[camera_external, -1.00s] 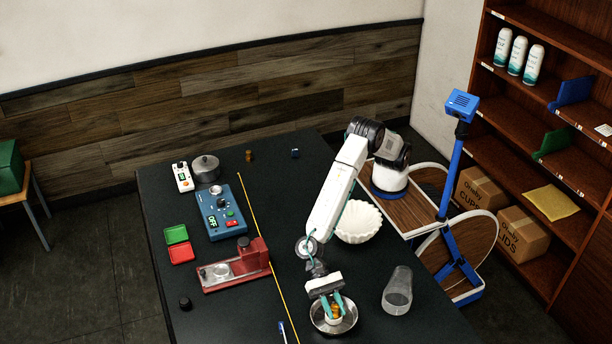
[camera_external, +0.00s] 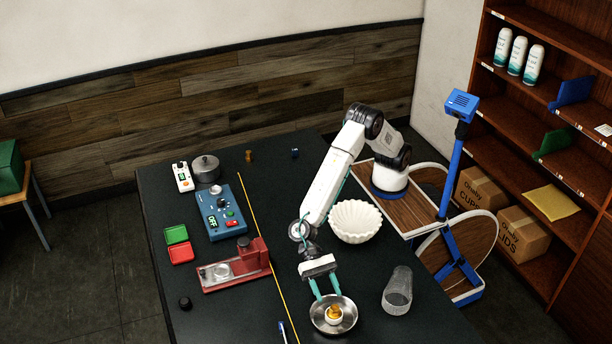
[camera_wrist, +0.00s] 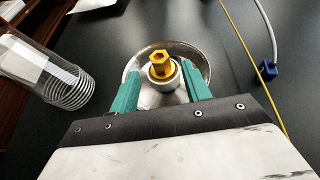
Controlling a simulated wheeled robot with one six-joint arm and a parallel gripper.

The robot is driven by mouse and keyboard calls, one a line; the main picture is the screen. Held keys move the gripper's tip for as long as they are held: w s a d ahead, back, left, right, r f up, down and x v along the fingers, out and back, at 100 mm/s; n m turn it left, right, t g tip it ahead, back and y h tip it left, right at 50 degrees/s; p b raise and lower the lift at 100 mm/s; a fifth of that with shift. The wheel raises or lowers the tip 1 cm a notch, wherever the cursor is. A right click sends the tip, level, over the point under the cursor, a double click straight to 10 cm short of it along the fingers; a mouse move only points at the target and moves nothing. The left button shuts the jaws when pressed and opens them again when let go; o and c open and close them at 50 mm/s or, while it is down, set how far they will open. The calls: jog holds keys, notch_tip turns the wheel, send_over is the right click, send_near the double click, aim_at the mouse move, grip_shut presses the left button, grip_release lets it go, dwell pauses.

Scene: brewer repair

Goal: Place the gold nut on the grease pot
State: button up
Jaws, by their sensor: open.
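The gold nut (camera_external: 334,310) sits on the small white grease pot (camera_external: 335,319), inside a shallow metal bowl (camera_external: 316,321) at the front of the table. In the wrist view the nut (camera_wrist: 159,64) has a hexagonal top with a hole and rests on the pot (camera_wrist: 174,84). My gripper (camera_external: 326,288) is open and empty, with its teal fingers apart. It is just behind and above the bowl, clear of the nut. In the wrist view the fingers (camera_wrist: 160,76) show on either side of the pot, not touching the nut.
A thin yellow rod (camera_external: 262,238) runs along the table's left-middle. A red fixture (camera_external: 235,268) and blue meter (camera_external: 220,212) stand left of it.

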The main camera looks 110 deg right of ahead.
jog(key=v, duration=0.5)
jog(key=shift+d+r, duration=0.1)
jog(key=shift+d, duration=0.25)
